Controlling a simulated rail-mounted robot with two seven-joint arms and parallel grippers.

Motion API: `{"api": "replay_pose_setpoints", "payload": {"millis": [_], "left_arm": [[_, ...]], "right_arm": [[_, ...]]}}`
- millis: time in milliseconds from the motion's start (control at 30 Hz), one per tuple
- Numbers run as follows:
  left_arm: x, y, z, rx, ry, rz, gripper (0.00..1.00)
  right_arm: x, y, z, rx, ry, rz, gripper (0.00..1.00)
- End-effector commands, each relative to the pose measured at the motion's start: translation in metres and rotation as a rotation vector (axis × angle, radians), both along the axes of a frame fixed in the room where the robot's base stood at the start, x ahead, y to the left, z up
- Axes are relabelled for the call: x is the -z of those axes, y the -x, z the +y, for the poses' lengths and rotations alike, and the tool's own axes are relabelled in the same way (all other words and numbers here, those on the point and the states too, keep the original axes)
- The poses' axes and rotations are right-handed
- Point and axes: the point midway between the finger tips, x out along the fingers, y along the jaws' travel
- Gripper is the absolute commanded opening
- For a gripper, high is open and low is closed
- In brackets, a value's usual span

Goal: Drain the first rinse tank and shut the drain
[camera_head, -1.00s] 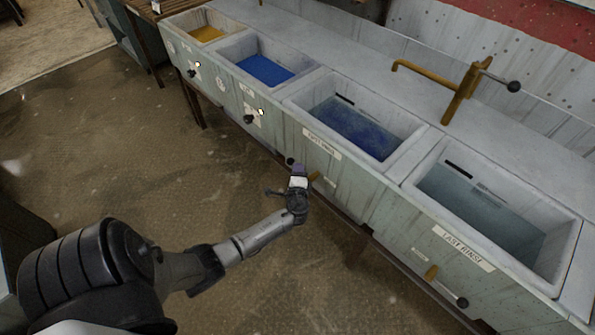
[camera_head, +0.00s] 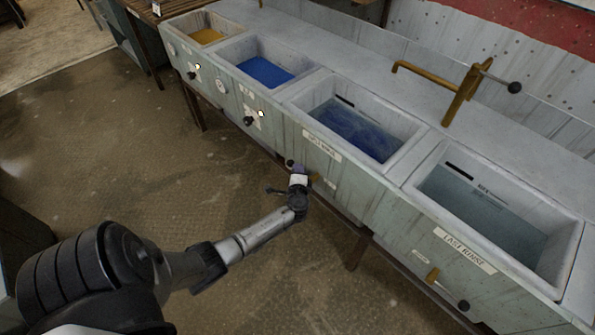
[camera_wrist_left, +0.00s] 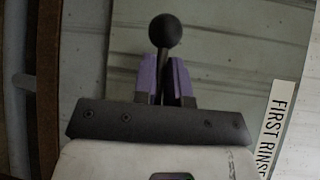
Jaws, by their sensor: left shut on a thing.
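The first rinse tank (camera_head: 396,150) is the third basin from the left in the head view, with dark blue water (camera_head: 350,130) low in it. Its "FIRST RINSE" label (camera_head: 322,146) is on the front panel and shows at the right of the left wrist view (camera_wrist_left: 277,130). My left gripper (camera_head: 297,170) is at the panel below this label. In the left wrist view its purple fingers (camera_wrist_left: 165,80) are shut on the stem of a black-knobbed drain lever (camera_wrist_left: 165,31). A brass part of the drain (camera_head: 315,177) shows beside the gripper. My right gripper is in neither view.
The last rinse tank (camera_head: 565,262) is to the right, with its own brass drain lever (camera_head: 447,290) below. A blue tank (camera_head: 262,69) and an amber tank (camera_head: 207,36) are to the left. A brass tap (camera_head: 460,95) stands behind. The floor in front is open.

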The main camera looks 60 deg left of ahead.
Motion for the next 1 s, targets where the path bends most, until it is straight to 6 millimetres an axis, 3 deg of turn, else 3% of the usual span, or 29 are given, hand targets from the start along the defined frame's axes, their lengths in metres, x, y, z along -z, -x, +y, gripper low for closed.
{"api": "replay_pose_setpoints", "payload": {"millis": [567,1000], "left_arm": [[0.0,0.001,0.001,-0.003,-0.031,0.009,0.0],[-0.016,0.0,-0.003,-0.003,-0.357,0.084,0.0]], "right_arm": [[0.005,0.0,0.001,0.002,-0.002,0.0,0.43],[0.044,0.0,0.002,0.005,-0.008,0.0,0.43]]}}
